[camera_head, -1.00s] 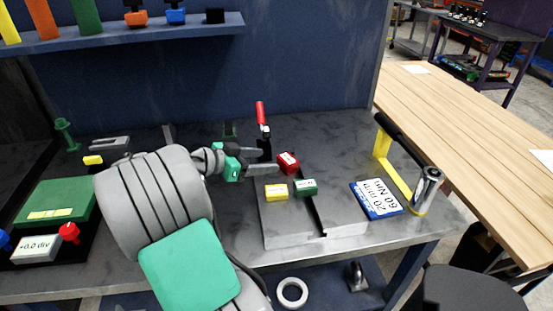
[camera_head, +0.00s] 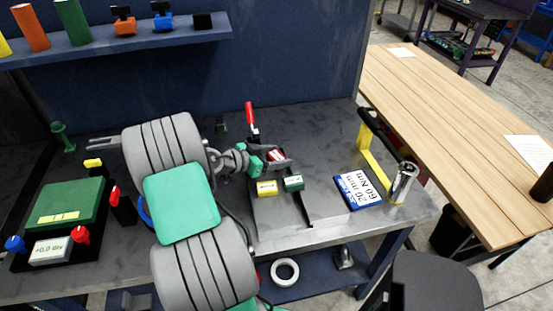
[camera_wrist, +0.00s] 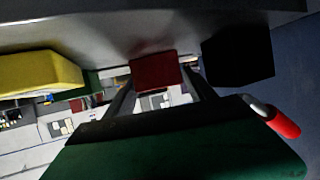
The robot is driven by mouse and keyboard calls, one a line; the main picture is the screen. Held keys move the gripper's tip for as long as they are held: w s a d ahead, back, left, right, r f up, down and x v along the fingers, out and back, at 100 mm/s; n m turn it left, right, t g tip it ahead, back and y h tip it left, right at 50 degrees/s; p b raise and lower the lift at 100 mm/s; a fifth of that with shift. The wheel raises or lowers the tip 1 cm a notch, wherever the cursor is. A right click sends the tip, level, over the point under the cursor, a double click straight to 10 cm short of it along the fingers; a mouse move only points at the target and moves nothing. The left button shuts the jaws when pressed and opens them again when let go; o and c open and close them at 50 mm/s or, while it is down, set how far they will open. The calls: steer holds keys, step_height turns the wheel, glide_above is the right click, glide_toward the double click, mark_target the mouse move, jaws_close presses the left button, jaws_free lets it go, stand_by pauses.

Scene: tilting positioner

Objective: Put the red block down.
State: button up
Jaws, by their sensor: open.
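The red block (camera_head: 277,154) sits on the grey slab of the positioner, behind the yellow block (camera_head: 266,188) and green block (camera_head: 293,182). My gripper (camera_head: 279,158) is open, with its fingers at the red block and partly covering it in the head view. In the wrist view the red block (camera_wrist: 155,72) shows between the two spread finger ends, against the grey surface. I cannot tell whether either finger touches it. The yellow block also shows at the left of the wrist view (camera_wrist: 38,73).
A red-handled clamp (camera_head: 251,118) stands just behind my gripper. A blue-and-white card (camera_head: 358,189) and a yellow bracket with a black-handled tool (camera_head: 372,160) lie to the right. A green box (camera_head: 65,200) with knobs stands at the left.

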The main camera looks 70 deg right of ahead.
jaws_close()
stand_by(0.5)
steer(key=shift+r, duration=0.1)
